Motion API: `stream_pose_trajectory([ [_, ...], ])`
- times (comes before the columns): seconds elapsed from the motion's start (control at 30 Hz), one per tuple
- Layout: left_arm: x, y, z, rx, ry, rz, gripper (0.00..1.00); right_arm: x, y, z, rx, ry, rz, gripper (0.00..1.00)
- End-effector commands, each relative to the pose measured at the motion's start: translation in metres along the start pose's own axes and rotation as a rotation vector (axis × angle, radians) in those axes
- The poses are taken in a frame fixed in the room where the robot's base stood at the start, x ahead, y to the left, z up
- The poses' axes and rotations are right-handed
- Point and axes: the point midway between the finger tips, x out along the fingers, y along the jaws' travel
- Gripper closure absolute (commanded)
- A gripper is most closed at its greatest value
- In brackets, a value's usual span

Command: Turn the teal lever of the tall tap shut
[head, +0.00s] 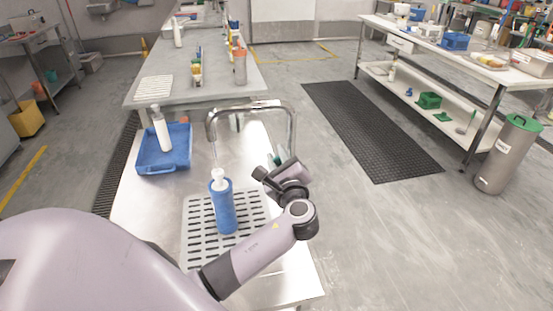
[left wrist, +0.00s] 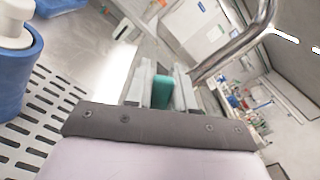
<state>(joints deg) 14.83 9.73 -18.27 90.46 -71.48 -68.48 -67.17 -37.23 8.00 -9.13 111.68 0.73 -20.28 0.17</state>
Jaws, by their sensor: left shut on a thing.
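The tall tap (head: 250,105) is a chrome arch over the steel counter. Its pipe also crosses the upper right of the left wrist view (left wrist: 238,48). A thin pale streak hangs below the spout in the head view; I cannot tell if it is water. My left gripper (left wrist: 161,88) is shut on the teal lever (left wrist: 162,93), which shows between its two fingers. In the head view the gripper (head: 274,163) is beside the tap's right upright, and my wrist hides much of the lever. My right gripper is not in view.
A blue bottle with a white pump (head: 224,205) stands on the slotted grey mat (head: 193,235), left of my forearm. A blue tray (head: 155,168) with a white bottle (head: 160,128) lies further left. The floor to the right is clear up to the black mat (head: 365,125).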

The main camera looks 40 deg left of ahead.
Motion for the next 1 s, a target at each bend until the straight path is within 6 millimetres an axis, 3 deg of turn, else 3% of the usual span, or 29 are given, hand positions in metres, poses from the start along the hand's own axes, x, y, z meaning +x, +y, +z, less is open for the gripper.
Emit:
stream_pose_trajectory([
  [0.33,-0.0002,-0.0004,-0.0002,0.003,0.000,-0.001,1.00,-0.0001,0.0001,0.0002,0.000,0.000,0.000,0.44],
  [0.37,-0.0002,-0.0004,-0.0001,0.003,0.000,-0.001,0.73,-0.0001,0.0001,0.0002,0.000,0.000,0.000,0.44],
  [0.4,-0.0002,-0.0004,-0.0001,0.003,0.000,-0.001,0.60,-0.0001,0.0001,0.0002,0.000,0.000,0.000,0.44],
  [0.43,-0.0002,-0.0005,-0.0002,0.003,0.000,-0.001,0.55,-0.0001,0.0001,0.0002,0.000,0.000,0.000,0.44],
  [1.0,0.0000,-0.0041,0.0010,-0.003,0.000,-0.010,0.55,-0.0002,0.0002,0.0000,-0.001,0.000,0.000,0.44],
])
